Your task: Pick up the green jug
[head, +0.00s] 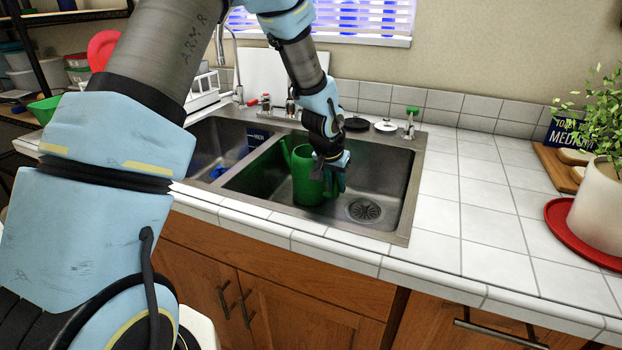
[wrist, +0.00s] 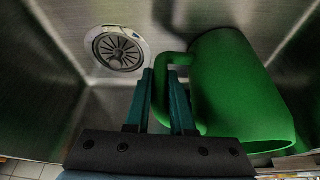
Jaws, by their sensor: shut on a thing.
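The green jug (head: 306,176) stands in the right basin of the sink (head: 375,160), left of the drain. It also shows in the wrist view (wrist: 235,92), with its handle toward my gripper. My gripper (head: 332,180) reaches down into the basin at the jug's right side. In the wrist view its two dark teal fingers (wrist: 168,88) are at the jug's handle, one on each side of it, shut on it. Part of the jug is hidden behind my gripper in the head view.
The sink's left basin (head: 205,145) holds something blue. The basin walls and a divider surround my gripper. A faucet (head: 237,70) rises behind the sink. A potted plant (head: 598,205) on a red plate stands at the right; the tiled counter (head: 455,190) between is clear.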

